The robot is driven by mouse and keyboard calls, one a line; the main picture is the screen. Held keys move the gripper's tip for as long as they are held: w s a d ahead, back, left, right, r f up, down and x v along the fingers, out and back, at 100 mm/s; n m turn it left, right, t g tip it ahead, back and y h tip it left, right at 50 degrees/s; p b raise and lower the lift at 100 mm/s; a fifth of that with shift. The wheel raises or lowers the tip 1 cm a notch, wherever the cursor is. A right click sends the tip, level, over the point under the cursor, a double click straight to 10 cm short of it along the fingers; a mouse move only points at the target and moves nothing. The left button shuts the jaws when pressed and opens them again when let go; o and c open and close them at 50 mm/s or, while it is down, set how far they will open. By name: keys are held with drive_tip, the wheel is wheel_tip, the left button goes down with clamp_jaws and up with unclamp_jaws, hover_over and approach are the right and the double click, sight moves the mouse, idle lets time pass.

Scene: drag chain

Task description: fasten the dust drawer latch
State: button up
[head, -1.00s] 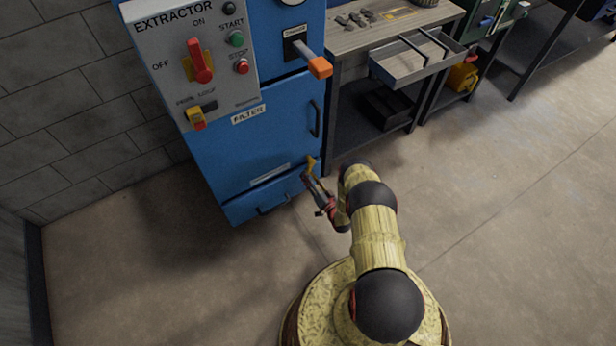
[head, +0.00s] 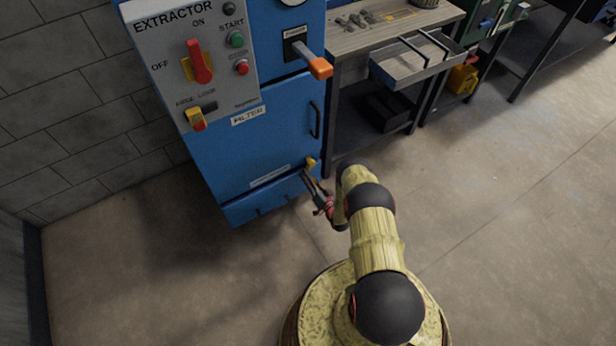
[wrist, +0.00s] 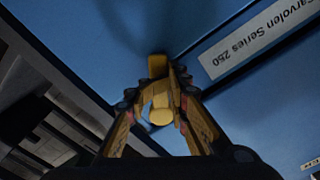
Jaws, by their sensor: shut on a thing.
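The yellow latch (head: 310,162) sits at the lower right edge of the blue extractor cabinet, near the seam above the dust drawer (head: 255,205). In the wrist view the latch (wrist: 159,107) shows a blocky upper part and a rounded end, between the fingers. My gripper (head: 308,177) reaches the latch from below right; in the wrist view my gripper (wrist: 156,100) has its fingers on both sides of the latch, closed on it. The fingers hide part of the latch, and its exact seating is hard to tell.
The filter door (head: 255,140) with its dark handle (head: 314,120) is above the drawer. An orange-tipped lever (head: 320,67) sticks out higher up. A workbench (head: 385,30) with an open metal drawer (head: 418,65) stands at right. The floor in front is clear.

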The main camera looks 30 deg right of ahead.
clamp_jaws()
drive_tip(key=o, duration=0.7)
unclamp_jaws()
drive_tip(key=shift+o, duration=0.6)
drive_tip(key=shift+s, duration=0.1)
drive_tip(key=s+p, duration=0.1)
drive_tip(key=s, duration=0.7)
drive_tip(key=shift+s+d+p, duration=0.2)
drive_tip(key=shift+s+p, duration=0.2)
drive_tip(key=shift+s, duration=0.1)
drive_tip(key=s, duration=1.1)
drive_tip(key=shift+s+d, duration=0.15)
drive_tip(key=shift+s, duration=0.25)
